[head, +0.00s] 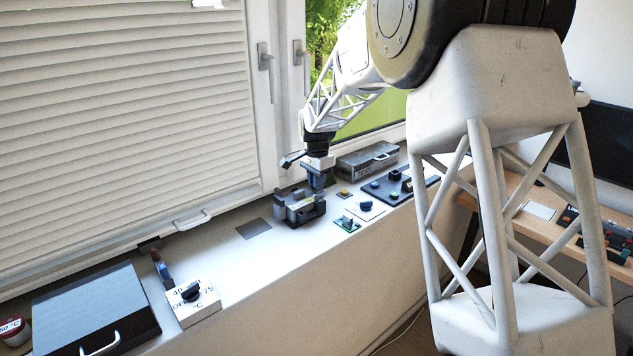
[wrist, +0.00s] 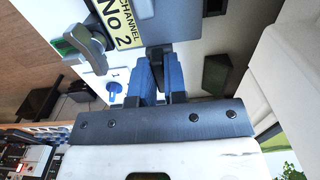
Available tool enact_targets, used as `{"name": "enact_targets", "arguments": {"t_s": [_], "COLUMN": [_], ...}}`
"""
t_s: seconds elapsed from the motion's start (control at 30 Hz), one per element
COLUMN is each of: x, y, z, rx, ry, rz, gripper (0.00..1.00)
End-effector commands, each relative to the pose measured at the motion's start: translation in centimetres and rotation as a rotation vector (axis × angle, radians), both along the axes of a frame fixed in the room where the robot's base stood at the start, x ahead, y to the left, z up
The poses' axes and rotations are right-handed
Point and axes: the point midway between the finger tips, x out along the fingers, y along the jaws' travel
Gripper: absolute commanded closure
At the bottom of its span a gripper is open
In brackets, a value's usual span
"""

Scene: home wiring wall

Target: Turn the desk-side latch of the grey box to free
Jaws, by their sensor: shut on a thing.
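The grey box (head: 303,212) sits on the windowsill in the head view. In the wrist view its top (wrist: 185,18) carries a yellow label reading CHANNEL No 2 (wrist: 122,22). My gripper (head: 318,184) reaches down at the box's desk-side end. In the wrist view the blue fingers of my gripper (wrist: 159,80) are shut on a dark latch (wrist: 158,52) at the box's edge. The fingers hide much of it, so its turned position cannot be told. Another grey lever (wrist: 84,44) sticks out at the box's left in the wrist view, apart from the fingers.
Towards the desk, the sill holds a green circuit board (head: 347,223), a blue knob on a white plate (head: 365,207), a dark control panel (head: 399,189) and a grey TEST case (head: 366,162).

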Motion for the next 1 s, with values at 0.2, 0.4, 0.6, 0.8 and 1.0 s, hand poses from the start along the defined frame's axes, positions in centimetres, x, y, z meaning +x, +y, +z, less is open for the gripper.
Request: {"name": "enact_targets", "arguments": {"t_s": [0.2, 0.4, 0.6, 0.8, 1.0], "x": [-0.02, -0.04, -0.06, -0.11, -0.14], "y": [-0.01, -0.03, -0.07, -0.14, -0.23], "z": [-0.01, -0.01, 0.05, 0.0, 0.04], "rx": [0.0, 0.0, 0.0, 0.0, 0.0], "ry": [0.0, 0.0, 0.0, 0.0, 0.0], "rz": [0.021, 0.091, 0.218, 0.393, 0.583], "gripper": [1.0, 1.0, 1.0, 1.0, 1.0]}}
